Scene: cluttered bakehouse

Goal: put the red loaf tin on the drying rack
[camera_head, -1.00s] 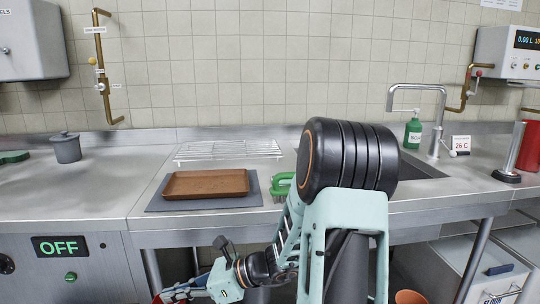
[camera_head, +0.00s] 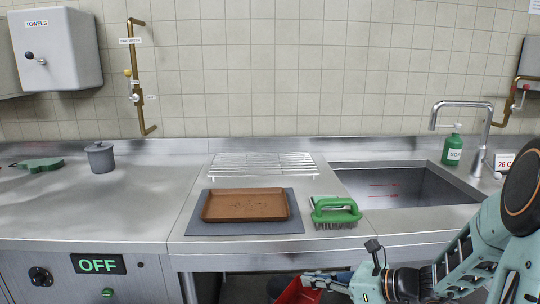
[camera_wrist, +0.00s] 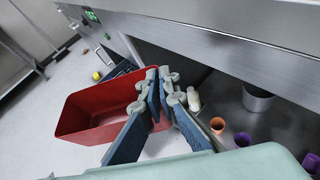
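The red loaf tin (camera_head: 292,291) shows at the bottom of the head view, below the counter's front edge and partly cut off. In the wrist view the tin (camera_wrist: 95,110) is open and empty, hanging above the floor. My gripper (camera_head: 318,279) is shut on the tin's wall; in the wrist view its fingers (camera_wrist: 164,90) close at the tin's right side. The drying rack, a white wire rack (camera_head: 262,165), lies empty at the back of the counter, left of the sink.
A brown tray (camera_head: 246,205) on a grey mat (camera_head: 246,230) lies in front of the rack. A green brush (camera_head: 336,211) stands right of it, before the sink (camera_head: 405,186). Cups and a bucket (camera_wrist: 257,97) stand under the counter.

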